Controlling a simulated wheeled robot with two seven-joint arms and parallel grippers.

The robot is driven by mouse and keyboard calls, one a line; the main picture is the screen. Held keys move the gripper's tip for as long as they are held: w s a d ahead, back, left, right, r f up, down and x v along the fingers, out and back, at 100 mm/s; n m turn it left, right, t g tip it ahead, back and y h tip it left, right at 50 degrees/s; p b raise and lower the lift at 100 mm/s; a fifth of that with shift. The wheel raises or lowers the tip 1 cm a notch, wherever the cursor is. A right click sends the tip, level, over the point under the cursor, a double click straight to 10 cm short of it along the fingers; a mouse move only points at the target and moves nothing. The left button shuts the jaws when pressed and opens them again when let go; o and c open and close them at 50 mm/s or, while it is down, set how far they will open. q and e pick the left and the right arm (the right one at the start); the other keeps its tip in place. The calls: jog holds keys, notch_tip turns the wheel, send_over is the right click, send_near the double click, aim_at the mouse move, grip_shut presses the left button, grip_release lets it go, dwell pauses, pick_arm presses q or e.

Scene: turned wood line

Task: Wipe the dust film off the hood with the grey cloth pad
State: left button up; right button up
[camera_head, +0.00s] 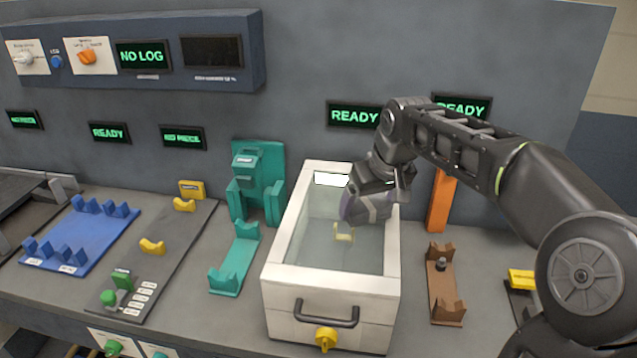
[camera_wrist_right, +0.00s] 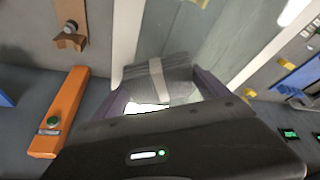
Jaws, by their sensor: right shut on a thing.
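The hood (camera_head: 332,277) is a white-framed box with a clear grey-green top pane, a dark front handle and a yellow knob, standing at the centre of the bench. My right gripper (camera_head: 368,206) is over the right rear part of the pane. It is shut on the grey cloth pad (camera_wrist_right: 157,80), which has a pale strap and shows between the fingers in the right wrist view. I cannot tell whether the pad touches the pane. The pane (camera_wrist_right: 190,35) looks hazy; the dust film's extent is not clear. My left gripper is not in view.
A teal fixture (camera_head: 233,262) stands left of the hood, and a brown cradle (camera_head: 443,290) and orange post (camera_head: 440,203) stand right of it. A blue rack (camera_head: 82,238) is at the far left. A wall panel with lit displays (camera_head: 143,56) is behind.

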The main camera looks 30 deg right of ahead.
jog(key=shift+s+d, duration=0.25)
jog(key=shift+d, duration=0.05)
notch_tip(320, 180, up, 4)
jog(key=p, duration=0.3)
jog(key=shift+a, duration=0.1)
jog(key=shift+r+p, duration=0.65)
jog(key=shift+r, duration=0.2)
jog(key=shift+r+p, duration=0.95)
jog(key=shift+r, duration=0.25)
